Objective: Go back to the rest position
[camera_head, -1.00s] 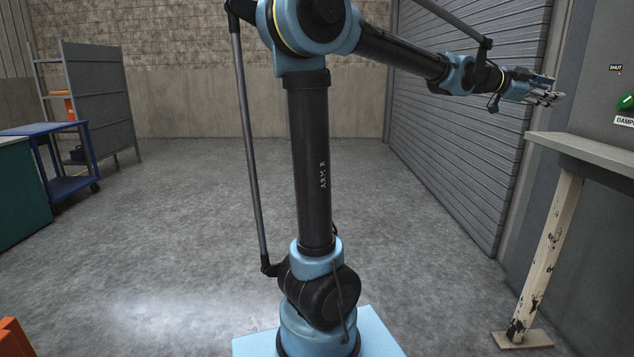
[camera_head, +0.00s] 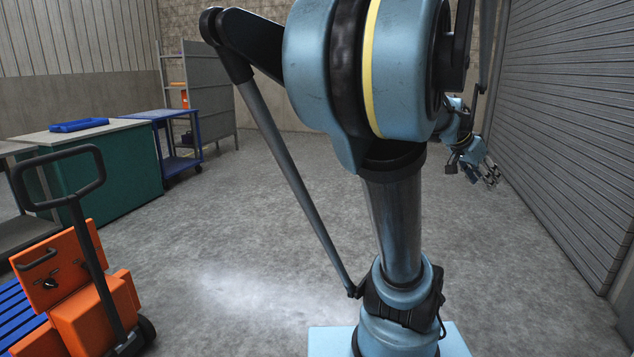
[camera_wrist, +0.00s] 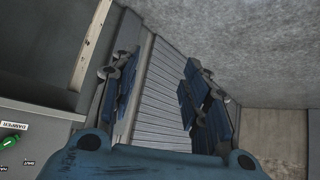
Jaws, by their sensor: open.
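My gripper (camera_head: 484,172) is in the head view at the right, partly behind my own arm, in front of the grey roller shutter. It is empty and hangs well above the floor. In the wrist view my gripper (camera_wrist: 160,95) shows its blue and grey fingers spread wide apart with nothing between them. The roller shutter (camera_wrist: 168,95) and bare floor show beyond the fingers.
An orange pallet truck (camera_head: 80,290) with a black handle stands at the near left. Behind it are a green cabinet (camera_head: 110,180) bearing a blue tray (camera_head: 80,125), and a blue cart (camera_head: 185,163). A damper switch (camera_wrist: 12,141) shows in the wrist view. The middle floor is clear.

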